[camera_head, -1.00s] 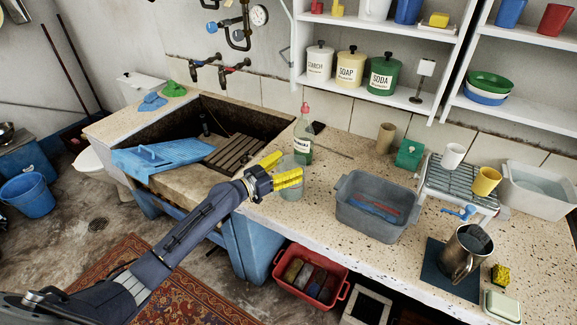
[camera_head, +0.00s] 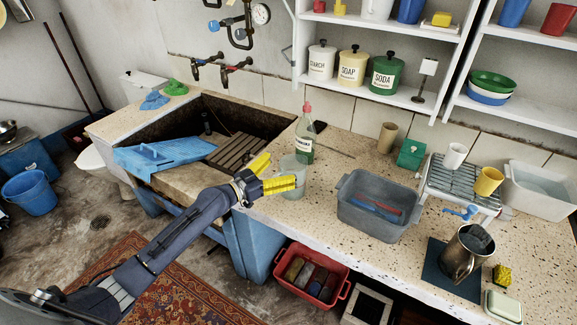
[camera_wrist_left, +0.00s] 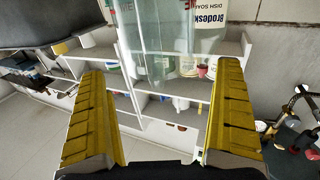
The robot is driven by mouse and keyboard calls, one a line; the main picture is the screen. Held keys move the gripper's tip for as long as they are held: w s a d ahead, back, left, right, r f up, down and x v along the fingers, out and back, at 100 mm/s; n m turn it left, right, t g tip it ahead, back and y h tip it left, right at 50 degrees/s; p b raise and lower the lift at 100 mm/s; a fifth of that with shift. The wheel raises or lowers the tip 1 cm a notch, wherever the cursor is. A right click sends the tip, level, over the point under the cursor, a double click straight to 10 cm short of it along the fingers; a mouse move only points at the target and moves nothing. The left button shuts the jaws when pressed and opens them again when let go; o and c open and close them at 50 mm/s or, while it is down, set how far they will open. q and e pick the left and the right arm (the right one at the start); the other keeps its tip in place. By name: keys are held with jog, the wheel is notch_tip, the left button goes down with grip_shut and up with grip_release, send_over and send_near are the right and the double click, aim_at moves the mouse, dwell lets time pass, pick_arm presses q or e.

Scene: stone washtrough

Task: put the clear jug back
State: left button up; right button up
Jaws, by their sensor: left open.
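The clear jug (camera_head: 297,172) is a see-through vessel standing on the speckled counter, right of the sink and just in front of the dish soap bottle (camera_head: 305,140). My left gripper (camera_head: 281,171) is open, its yellow fingers pointing at the jug from the left. The lower finger overlaps part of the jug in the head view. In the left wrist view the jug (camera_wrist_left: 155,35) appears beyond and between the spread fingers (camera_wrist_left: 160,90), with the soap bottle (camera_wrist_left: 205,30) behind it. I cannot tell whether a finger touches it. My right gripper is not in view.
A grey basin (camera_head: 375,207) stands right of the jug. Further right are a rack (camera_head: 455,183) with cups and a metal pitcher (camera_head: 463,254). Shelves (camera_head: 400,97) hang behind.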

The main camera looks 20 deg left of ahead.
pick_arm(q)
jog(key=v, duration=0.8)
